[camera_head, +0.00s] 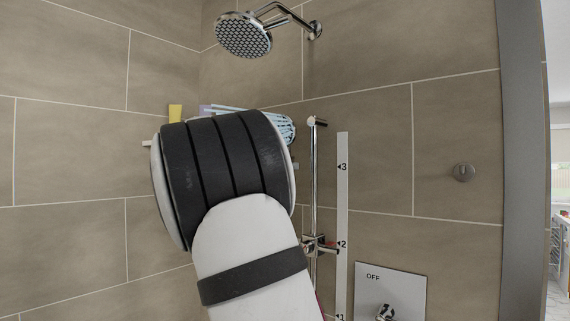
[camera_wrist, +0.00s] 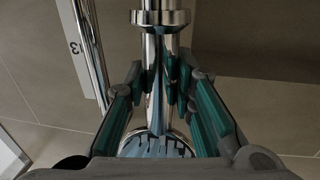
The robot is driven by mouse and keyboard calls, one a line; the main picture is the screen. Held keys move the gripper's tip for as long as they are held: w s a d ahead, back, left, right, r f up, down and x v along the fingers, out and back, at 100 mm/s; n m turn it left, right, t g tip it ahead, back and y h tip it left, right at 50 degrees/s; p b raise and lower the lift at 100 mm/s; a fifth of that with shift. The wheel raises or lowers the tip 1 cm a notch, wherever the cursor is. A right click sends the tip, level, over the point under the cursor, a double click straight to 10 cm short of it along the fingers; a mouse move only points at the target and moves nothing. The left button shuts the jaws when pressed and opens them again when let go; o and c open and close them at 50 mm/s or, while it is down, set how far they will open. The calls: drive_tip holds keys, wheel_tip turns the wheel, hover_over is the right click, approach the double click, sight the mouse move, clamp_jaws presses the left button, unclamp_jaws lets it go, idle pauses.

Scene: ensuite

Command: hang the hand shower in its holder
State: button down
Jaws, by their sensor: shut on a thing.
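The hand shower (camera_wrist: 157,92) is chrome. In the wrist view its handle runs up the middle between my fingers, and its round head with a blue and dark pattern shows at the bottom. My gripper (camera_wrist: 163,78) is shut on the handle with teal pads at both sides. A chrome collar shows at the top of the handle. In the head view my arm hides the gripper and most or all of the hand shower. The holder (camera_head: 318,245) is a chrome bracket on the vertical slide bar (camera_head: 315,180), beside mark 2. The hand shower appears apart from it.
A white scale strip (camera_head: 342,220) stands right of the bar. A valve panel marked OFF (camera_head: 391,290) is at lower right. The overhead shower (camera_head: 243,35) projects from the wall above.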

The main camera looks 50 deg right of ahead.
drive_tip(key=shift+f+p, duration=0.75)
drive_tip(key=shift+f, duration=5.3)
drive_tip(key=c, duration=1.3)
unclamp_jaws()
drive_tip(key=shift+f, duration=0.1)
